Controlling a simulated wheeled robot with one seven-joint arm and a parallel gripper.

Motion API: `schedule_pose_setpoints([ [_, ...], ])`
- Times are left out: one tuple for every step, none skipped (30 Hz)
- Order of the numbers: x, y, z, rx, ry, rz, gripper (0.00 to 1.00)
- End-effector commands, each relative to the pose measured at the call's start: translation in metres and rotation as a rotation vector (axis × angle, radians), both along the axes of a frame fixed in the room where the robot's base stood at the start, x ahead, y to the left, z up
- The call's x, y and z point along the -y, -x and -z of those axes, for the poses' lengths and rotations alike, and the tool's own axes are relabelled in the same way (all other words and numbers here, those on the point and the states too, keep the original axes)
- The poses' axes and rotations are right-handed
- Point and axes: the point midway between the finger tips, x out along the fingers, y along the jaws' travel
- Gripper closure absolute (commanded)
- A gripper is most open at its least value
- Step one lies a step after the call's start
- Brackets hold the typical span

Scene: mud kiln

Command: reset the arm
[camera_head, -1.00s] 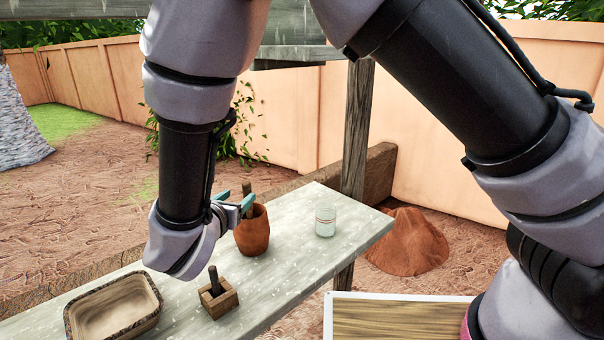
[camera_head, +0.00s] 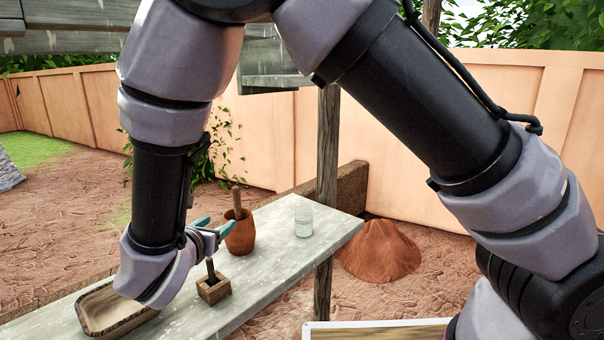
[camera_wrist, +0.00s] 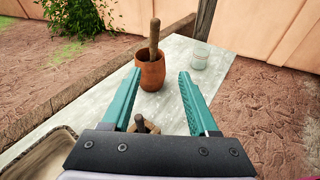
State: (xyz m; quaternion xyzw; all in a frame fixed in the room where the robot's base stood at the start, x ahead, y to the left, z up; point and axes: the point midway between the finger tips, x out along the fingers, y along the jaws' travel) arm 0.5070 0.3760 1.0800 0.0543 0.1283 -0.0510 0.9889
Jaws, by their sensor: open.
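My gripper (camera_head: 213,227) is open and empty, with teal fingers spread apart. In the head view it hangs over the table, left of a brown clay pot (camera_head: 240,237) with a wooden stick standing in it. In the wrist view my gripper (camera_wrist: 157,95) frames the same clay pot (camera_wrist: 152,75), which stands beyond the fingers. A small wooden block (camera_head: 214,290) with a dark upright handle stands just below my gripper. In the wrist view the block is mostly hidden behind the gripper body.
The pale table (camera_head: 270,262) also holds a glass jar (camera_head: 303,222) near its right end and a wooden tray (camera_head: 100,312) at its left, partly covered by my arm.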

Motion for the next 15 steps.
schedule_pose_setpoints([
  [0.006, -0.006, -0.004, -0.008, -0.015, 0.026, 0.40],
  [0.010, -0.008, -0.005, -0.013, -0.024, 0.040, 0.40],
  [0.014, -0.011, -0.007, -0.020, -0.034, 0.057, 0.40],
  [0.019, -0.014, -0.009, -0.026, -0.046, 0.075, 0.40],
  [0.023, -0.017, -0.011, -0.032, -0.057, 0.092, 0.40],
  [0.028, -0.021, -0.014, -0.040, -0.072, 0.114, 0.40],
  [0.034, -0.025, -0.016, -0.047, -0.086, 0.137, 0.40],
  [0.039, -0.028, -0.019, -0.054, -0.101, 0.158, 0.40],
  [0.048, -0.033, -0.023, -0.065, -0.122, 0.192, 0.40],
  [0.054, -0.036, -0.026, -0.072, -0.140, 0.218, 0.40],
  [0.062, -0.041, -0.029, -0.081, -0.162, 0.249, 0.40],
  [0.073, -0.046, -0.034, -0.094, -0.192, 0.292, 0.40],
  [0.083, -0.051, -0.037, -0.104, -0.215, 0.326, 0.40],
  [0.092, -0.055, -0.041, -0.115, -0.241, 0.364, 0.40],
  [0.106, -0.060, -0.047, -0.129, -0.280, 0.416, 0.40],
])
